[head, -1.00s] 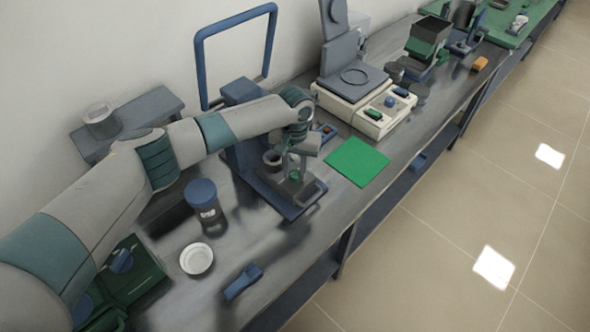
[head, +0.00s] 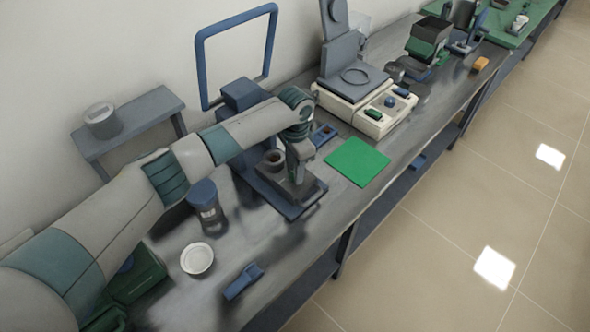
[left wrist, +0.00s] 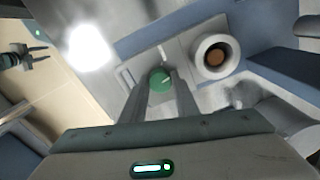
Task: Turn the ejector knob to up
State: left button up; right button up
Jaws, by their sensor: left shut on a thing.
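The ejector knob, small, round and green, shows in the left wrist view (left wrist: 159,79) with a pale mark on its face. It sits on a grey block (left wrist: 130,72) of the blue and grey press. My left gripper (left wrist: 160,95) has a finger on each side of the knob and is shut on it. In the head view my left gripper (head: 297,172) points down onto the front of the press (head: 290,205) and mostly hides the knob.
A green mat (head: 357,162) lies right of the press, with a cream instrument (head: 368,115) behind it. A dark blue-lidded jar (head: 204,200), a white dish (head: 197,259) and a blue clamp-like piece (head: 243,281) lie on the near bench. A grey shelf (head: 150,105) stands at left.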

pick_arm(q)
jog(key=m, duration=0.3)
jog(key=shift+d, duration=0.1)
jog(key=m, duration=0.3)
jog(key=shift+m+b, duration=0.3)
jog(key=shift+b, duration=0.05)
jog(key=m+b, duration=0.1)
jog(key=m, duration=0.3)
jog(key=shift+w, duration=0.1)
jog(key=shift+m, duration=1.7)
jog(key=shift+r, duration=0.1)
jog(key=o, duration=1.1)
jog(key=shift+c, duration=0.2)
jog(key=shift+b, duration=0.3)
